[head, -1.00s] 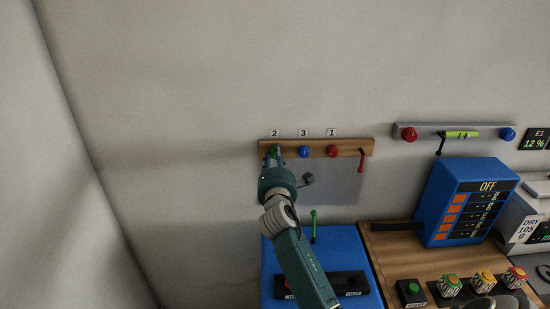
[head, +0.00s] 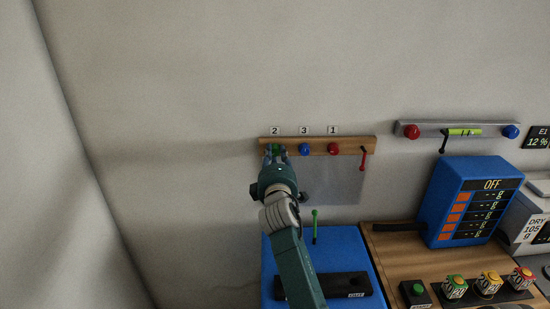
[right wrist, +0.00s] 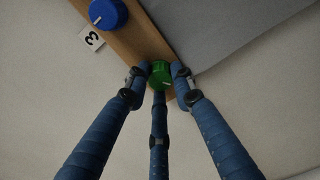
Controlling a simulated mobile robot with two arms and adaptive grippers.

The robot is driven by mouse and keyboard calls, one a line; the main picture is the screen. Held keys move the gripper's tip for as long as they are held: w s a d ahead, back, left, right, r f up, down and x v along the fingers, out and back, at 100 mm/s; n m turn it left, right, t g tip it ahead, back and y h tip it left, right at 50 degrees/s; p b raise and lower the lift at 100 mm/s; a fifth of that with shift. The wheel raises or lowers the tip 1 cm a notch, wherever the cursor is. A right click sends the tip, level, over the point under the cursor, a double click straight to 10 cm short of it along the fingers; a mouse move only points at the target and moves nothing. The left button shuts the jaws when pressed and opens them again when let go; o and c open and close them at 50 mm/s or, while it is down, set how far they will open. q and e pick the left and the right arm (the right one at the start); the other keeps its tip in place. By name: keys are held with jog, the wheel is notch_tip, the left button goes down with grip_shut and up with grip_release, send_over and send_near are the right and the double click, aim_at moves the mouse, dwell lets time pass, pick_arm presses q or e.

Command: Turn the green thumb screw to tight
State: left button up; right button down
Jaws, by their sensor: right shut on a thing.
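The green thumb screw (right wrist: 160,73) sits near the end of a wooden rail (head: 350,147) on the wall, under the label 2 (head: 275,131). In the right wrist view the fingers of my right gripper (right wrist: 160,76) are closed around it. In the head view my right gripper (head: 275,155) covers most of the screw, and only a bit of green shows. The blue knob (head: 304,149) under label 3 and the red knob (head: 333,149) under label 1 are free. My left gripper is not in view.
A red lever (head: 363,160) hangs at the rail's right end. A grey bar (head: 480,127) with red and blue knobs and a level is to the right. Below are a blue base with a green lever (head: 315,225) and a blue OFF panel (head: 470,200).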

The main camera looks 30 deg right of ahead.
jog(key=m+b, duration=0.1)
jog(key=m, duration=0.2)
jog(key=shift+f+m, duration=0.15)
jog(key=shift+m, duration=0.25)
jog(key=shift+m+b, duration=0.4)
jog(key=shift+m, duration=1.3)
jog(key=shift+f, duration=0.1)
jog(key=c, duration=1.5)
grip_release()
jog(key=shift+o, duration=0.2)
jog(key=shift+d, duration=0.1)
jog(key=shift+r, duration=0.35)
notch_tip(320, 180, up, 10)
jog(key=shift+f, duration=0.25)
